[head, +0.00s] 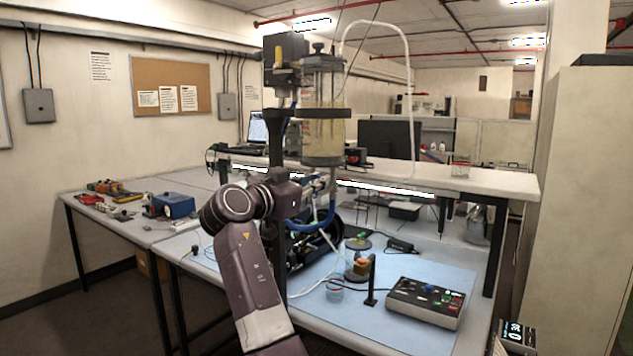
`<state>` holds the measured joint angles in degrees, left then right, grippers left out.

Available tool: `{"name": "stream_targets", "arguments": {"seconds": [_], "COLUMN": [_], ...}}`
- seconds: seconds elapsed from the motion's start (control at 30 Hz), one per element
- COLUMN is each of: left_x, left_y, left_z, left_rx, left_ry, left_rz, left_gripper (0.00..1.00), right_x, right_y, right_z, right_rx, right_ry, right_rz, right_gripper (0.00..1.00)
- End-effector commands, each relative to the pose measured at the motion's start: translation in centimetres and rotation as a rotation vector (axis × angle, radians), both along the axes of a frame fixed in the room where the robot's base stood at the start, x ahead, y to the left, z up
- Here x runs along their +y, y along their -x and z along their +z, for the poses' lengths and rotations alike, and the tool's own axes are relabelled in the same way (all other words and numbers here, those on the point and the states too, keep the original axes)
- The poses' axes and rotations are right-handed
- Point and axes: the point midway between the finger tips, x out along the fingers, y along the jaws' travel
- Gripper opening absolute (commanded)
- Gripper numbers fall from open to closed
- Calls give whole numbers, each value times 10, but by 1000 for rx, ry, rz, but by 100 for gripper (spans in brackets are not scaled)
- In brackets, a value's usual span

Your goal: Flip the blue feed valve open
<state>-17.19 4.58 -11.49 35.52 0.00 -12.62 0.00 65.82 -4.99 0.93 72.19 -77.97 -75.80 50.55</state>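The sealed cylinder (323,135), clear with cloudy yellowish contents and dark bands, stands upright at the middle of the head view. A blue hose (318,236) curves below it.
A control box with buttons (425,300) and a black stand (371,282) are on the blue mat (388,325). A raised shelf (490,181) runs behind. A side table at left holds a blue box (173,205). A tall cabinet (580,190) stands at right.

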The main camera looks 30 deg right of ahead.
Motion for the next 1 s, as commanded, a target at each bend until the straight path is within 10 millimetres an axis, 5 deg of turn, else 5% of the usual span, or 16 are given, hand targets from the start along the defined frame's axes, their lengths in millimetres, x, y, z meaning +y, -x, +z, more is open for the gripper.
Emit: {"name": "stream_targets", "arguments": {"seconds": [0.77,0.8,1.0], "left_x": [1,1,1], "left_y": [0,0,0], "left_z": [-2,-2,-2], "left_rx": [0,0,0], "left_ry": [-1,-1,-1], "left_rz": [0,0,0], "left_gripper": [40,40,40], "right_x": [3,3,3], "right_y": [-6,-6,-6], "right_z": [3,3,2], "right_rx": [185,185,184], "right_ry": [80,80,78], "right_rz": [1,1,1], "right_gripper": [0,12,28]}}
